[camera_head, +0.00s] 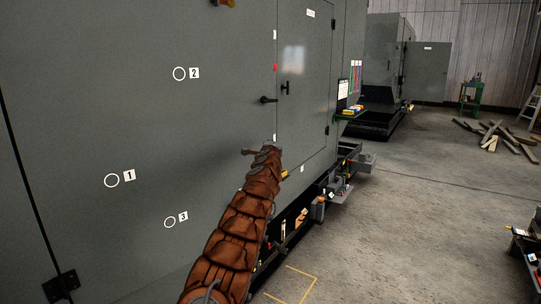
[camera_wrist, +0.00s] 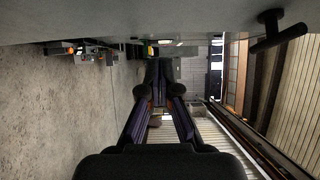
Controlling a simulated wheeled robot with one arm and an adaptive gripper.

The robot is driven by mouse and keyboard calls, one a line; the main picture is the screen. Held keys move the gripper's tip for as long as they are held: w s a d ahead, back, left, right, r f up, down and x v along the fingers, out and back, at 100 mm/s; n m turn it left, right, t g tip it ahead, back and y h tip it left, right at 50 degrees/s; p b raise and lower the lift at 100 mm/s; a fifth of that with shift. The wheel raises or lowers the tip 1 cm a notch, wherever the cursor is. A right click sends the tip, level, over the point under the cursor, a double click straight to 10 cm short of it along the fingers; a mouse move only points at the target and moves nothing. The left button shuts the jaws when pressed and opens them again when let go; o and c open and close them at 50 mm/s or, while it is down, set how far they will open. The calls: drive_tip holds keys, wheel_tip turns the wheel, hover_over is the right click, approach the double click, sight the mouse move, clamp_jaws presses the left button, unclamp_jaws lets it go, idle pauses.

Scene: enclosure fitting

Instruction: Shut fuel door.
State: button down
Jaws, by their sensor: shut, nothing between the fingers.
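A tall grey door (camera_head: 305,60) with a small white label and a black handle (camera_head: 285,88) is set in the side of the large grey enclosure (camera_head: 140,120). It looks flush or nearly so. The label is too small to read, so I cannot tell if this is the fuel door. A second black handle (camera_head: 268,99) sticks out just left of it. My gripper (camera_head: 262,149) is beside the enclosure, below this handle. In the wrist view my gripper (camera_wrist: 160,66) is shut and empty, beneath a grey panel (camera_wrist: 130,18) with a dark handle (camera_wrist: 278,32). Contact with the panel is unclear.
Circles marked 1, 2 and 3 are on the left panel. A small shelf (camera_head: 350,114) and grey brackets (camera_head: 345,178) jut out along the enclosure. Another enclosure with a door (camera_head: 427,72) swung open stands behind. Planks (camera_head: 490,133) lie far right. The concrete floor (camera_head: 410,200) is mostly clear.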

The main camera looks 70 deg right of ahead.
drive_tip(key=b+v, duration=0.3)
drive_tip(key=v, duration=0.3)
drive_tip(key=shift+a+f, duration=0.15)
idle(0.5)
